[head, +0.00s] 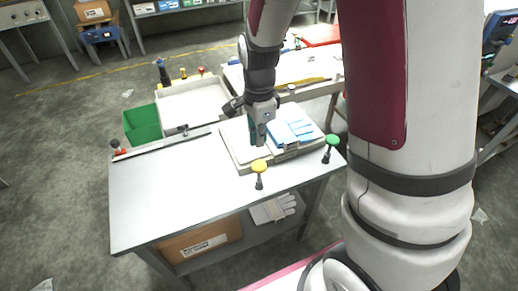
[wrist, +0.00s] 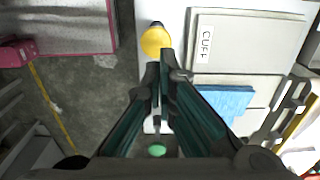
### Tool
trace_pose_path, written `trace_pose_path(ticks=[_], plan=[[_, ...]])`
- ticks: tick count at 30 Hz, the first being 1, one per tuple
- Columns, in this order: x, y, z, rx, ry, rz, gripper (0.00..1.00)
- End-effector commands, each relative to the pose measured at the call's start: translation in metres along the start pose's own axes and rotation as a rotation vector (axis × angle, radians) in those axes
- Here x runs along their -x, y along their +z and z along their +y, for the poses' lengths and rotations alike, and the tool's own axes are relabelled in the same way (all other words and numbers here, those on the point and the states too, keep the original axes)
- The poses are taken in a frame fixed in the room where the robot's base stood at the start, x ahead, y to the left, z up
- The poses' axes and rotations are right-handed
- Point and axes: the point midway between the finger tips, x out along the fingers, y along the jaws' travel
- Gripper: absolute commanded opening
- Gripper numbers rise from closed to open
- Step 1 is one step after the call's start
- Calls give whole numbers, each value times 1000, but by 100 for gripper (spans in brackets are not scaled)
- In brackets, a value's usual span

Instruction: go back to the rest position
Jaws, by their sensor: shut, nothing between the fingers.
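My gripper (head: 257,140) hangs from my arm over the tray-like board (head: 233,158) on the grey table (head: 150,200). Its fingers point down and are closed together with nothing between them. In the wrist view my gripper (wrist: 160,70) shows two dark green fingers meeting near the middle. A blue folded piece (head: 292,132) lies on the right part of the board, and it also shows in the wrist view (wrist: 226,100). A label reading CUFF (wrist: 206,45) is on the board.
A yellow knob (head: 259,167) and a green knob (head: 332,142) stand at the table's near edge. A green bin (head: 142,124) and a white tray (head: 190,104) are behind the table. The table's left half is clear.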

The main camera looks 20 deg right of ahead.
Motion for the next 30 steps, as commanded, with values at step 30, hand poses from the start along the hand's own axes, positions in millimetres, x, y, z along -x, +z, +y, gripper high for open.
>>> trace_pose_path(ticks=[30], plan=[[83,8,28,339,-105,-9,0]])
